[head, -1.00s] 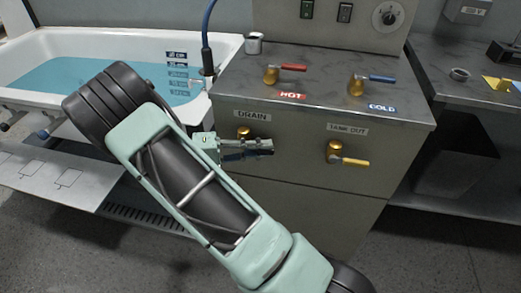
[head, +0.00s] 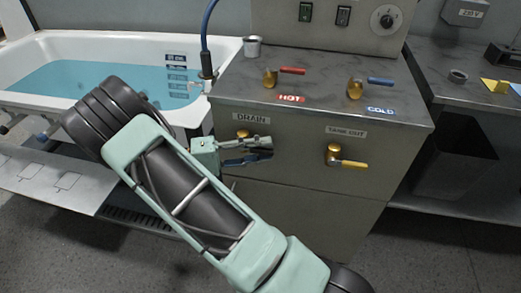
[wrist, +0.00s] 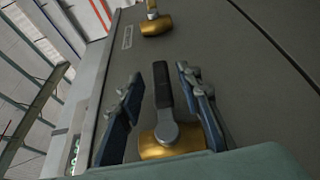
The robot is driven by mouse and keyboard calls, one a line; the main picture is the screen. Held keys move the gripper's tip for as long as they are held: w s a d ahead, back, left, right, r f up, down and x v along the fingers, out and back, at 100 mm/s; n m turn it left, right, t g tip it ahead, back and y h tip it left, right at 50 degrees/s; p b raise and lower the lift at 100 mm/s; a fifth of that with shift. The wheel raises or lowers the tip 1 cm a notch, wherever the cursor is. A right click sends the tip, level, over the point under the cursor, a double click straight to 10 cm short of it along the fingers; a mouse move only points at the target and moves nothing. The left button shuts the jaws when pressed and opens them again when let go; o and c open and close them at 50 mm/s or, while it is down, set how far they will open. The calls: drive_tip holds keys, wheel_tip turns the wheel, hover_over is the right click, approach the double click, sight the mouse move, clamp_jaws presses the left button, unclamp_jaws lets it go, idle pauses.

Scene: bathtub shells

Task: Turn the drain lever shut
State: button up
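The drain valve has a gold body (head: 243,133) on the front panel, under the DRAIN label (head: 252,118). In the wrist view its gold body (wrist: 170,140) carries a lever with a black handle (wrist: 162,88). The handle points up in that view, toward the other gold valve, so roughly sideways along the panel. In the head view my gripper hides most of the lever. My gripper (head: 262,150) is at the panel. In the wrist view my gripper (wrist: 160,105) is open, with one finger on each side of the handle and visible gaps between.
The tank-out valve (head: 334,153) with a yellow lever sits to the right on the panel. Hot (head: 270,77) and cold (head: 355,88) valves stand on the counter above, near a metal cup (head: 252,46). The bathtub (head: 215,48) with blue water is at the left.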

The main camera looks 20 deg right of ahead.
drive_tip(key=v, duration=1.2)
idle(0.3)
